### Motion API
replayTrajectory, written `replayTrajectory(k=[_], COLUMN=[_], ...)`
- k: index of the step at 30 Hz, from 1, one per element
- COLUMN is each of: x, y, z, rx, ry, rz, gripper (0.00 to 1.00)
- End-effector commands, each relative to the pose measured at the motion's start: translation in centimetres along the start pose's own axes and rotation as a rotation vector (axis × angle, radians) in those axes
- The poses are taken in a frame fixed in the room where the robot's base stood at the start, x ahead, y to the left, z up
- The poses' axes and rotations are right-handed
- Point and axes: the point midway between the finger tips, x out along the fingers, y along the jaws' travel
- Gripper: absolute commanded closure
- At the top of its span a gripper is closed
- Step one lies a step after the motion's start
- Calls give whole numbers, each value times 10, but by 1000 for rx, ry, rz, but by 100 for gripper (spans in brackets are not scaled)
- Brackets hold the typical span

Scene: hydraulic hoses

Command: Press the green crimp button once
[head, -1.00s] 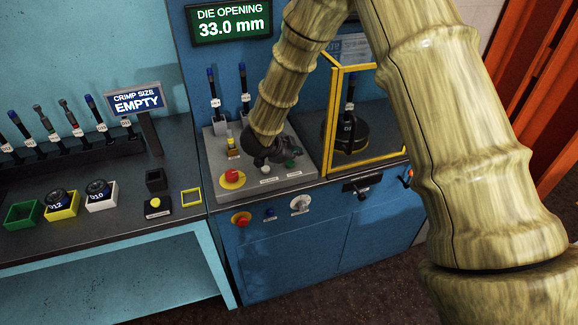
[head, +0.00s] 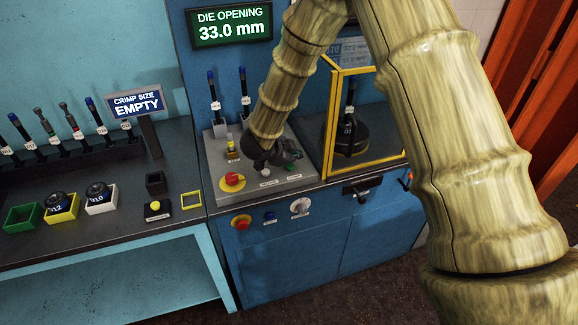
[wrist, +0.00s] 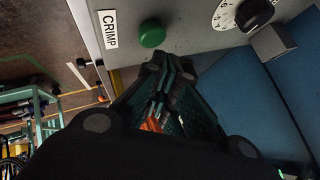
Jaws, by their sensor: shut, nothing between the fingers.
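The green crimp button (wrist: 152,33) shows in the wrist view as a round green cap on the grey panel, beside a white CRIMP label (wrist: 110,29). My gripper (wrist: 168,62) is shut and empty, with its fingertips just below the button in the picture. A small gap seems to show, but I cannot tell whether they touch. In the head view my gripper (head: 294,157) is low over the right part of the grey control panel (head: 213,168) and hides the button. The die opening display (head: 230,26) reads 33.0 mm.
A red stop button (head: 232,180) and a white button (head: 265,172) are on the same panel. A yellow-framed guard (head: 329,125) stands to the right, around the die. A dial (wrist: 254,14) is near the button. A crimp size sign (head: 137,103) reads EMPTY.

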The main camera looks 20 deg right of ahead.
Motion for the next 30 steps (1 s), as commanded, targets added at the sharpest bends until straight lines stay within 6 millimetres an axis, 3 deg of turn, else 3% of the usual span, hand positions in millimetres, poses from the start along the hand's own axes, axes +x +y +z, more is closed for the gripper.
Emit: replayTrajectory(k=[30], x=[6], y=[4], z=[4], rx=[0], ry=[0], rz=[0], gripper=[100])
